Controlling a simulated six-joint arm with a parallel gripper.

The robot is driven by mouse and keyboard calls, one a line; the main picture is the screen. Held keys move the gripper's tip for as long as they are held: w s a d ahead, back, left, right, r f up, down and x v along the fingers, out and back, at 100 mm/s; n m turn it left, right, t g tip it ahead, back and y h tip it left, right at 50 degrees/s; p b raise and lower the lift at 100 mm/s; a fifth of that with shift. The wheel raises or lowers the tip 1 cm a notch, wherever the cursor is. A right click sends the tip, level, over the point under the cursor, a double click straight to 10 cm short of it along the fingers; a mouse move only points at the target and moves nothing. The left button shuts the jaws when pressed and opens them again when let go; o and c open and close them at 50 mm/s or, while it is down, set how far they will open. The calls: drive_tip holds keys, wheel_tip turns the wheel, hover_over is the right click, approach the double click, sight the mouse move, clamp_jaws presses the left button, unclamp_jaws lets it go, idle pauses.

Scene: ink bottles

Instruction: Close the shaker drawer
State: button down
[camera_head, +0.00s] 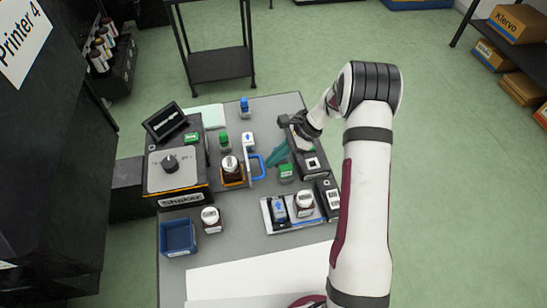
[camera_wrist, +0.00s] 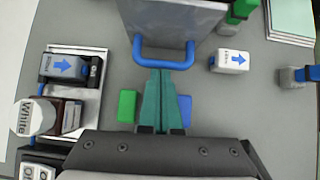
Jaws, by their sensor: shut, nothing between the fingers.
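The shaker (camera_head: 178,172) is a dark box with a grey top and a black knob, at the left of the table in the head view. Its drawer (camera_head: 232,183) stands out to the right, open, with a brown white-capped bottle (camera_head: 230,165) in it. The blue drawer handle (camera_head: 258,168) faces my gripper (camera_head: 269,162). The wrist view shows the grey drawer front (camera_wrist: 175,18) and handle (camera_wrist: 165,60). My teal fingers (camera_wrist: 160,73) are shut and empty, their tips right at the handle's middle. I cannot tell whether they touch it.
A white tray (camera_head: 268,222) with bottles lies below my gripper. A blue bin (camera_head: 178,237) is at the front left.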

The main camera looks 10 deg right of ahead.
sight(237, 162)
drive_tip(key=shift+a, duration=0.1)
drive_tip(key=a, duration=1)
drive_tip(key=shift+a, duration=0.4)
drive_tip(key=d, duration=0.2)
drive_tip(key=d+r, duration=0.1)
drive_tip(key=d, duration=0.1)
drive_tip(key=shift+w+d, duration=0.15)
drive_tip(key=shift+d, duration=0.05)
drive_tip(key=v, duration=1)
drive_tip(key=s+a+r+n+h, duration=0.35)
drive_tip(key=s+r+n, duration=0.25)
drive_tip(key=s+r, duration=0.55)
drive_tip(key=s+f+n+h, duration=0.1)
drive_tip(key=s+n, duration=0.5)
drive_tip(key=s, duration=1.3)
drive_tip(key=shift+h, duration=0.75)
